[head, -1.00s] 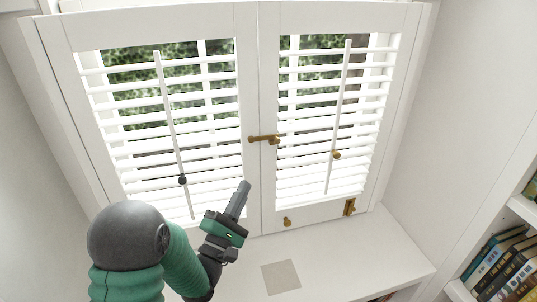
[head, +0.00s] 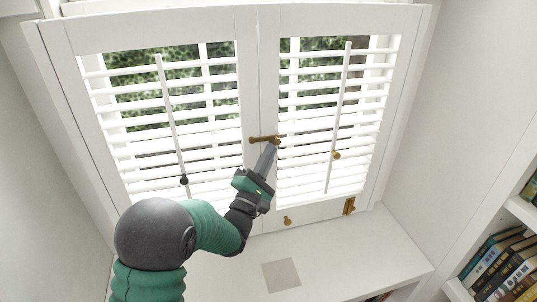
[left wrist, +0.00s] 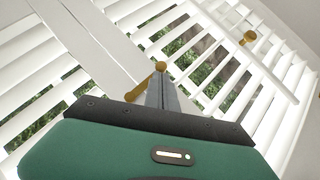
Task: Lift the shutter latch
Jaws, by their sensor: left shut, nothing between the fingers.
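The brass shutter latch (head: 262,139) lies across the seam between the two white shutter panels, roughly level in the head view. My left gripper (head: 272,146) is shut and empty, its fingertips at the right end of the latch, just below it. In the left wrist view, the tips of the gripper (left wrist: 161,80) overlap the latch, whose knob (left wrist: 161,66) shows just past them and whose bar (left wrist: 142,88) shows to their left. I cannot tell whether they touch. My right gripper is not in view.
The right shutter panel carries a tilt rod with a brass knob (head: 336,154), a lower brass knob (head: 287,220) and a brass fitting (head: 349,206). The left rod has a dark knob (head: 184,181). A shelf of books (head: 500,270) stands at right. The sill (head: 340,255) is mostly clear.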

